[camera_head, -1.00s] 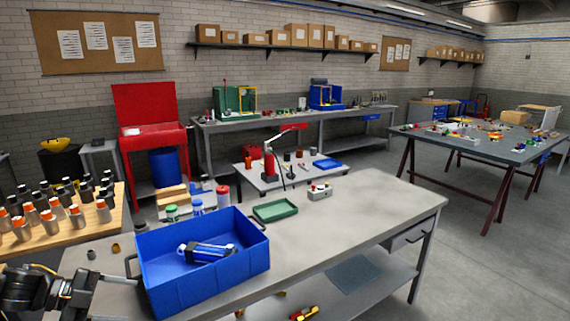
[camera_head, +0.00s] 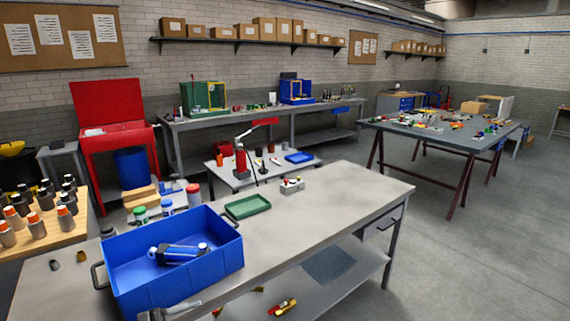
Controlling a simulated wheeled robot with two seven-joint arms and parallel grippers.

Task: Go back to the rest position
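Neither of my grippers can be made out in the head view. A small grey piece shows at the bottom edge in front of the blue bin; I cannot tell whether it belongs to my arm. The blue bin (camera_head: 185,279) stands on the near grey workbench (camera_head: 320,205). A blue-and-black cylindrical part (camera_head: 178,254) with silver ends lies inside the bin.
A green tray (camera_head: 247,207) and a small grey block (camera_head: 292,186) lie on the workbench behind the bin. Several bottles (camera_head: 37,222) stand on a wooden board at the left. A dark table (camera_head: 440,138) stands at the right, with open floor (camera_head: 480,250) in front.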

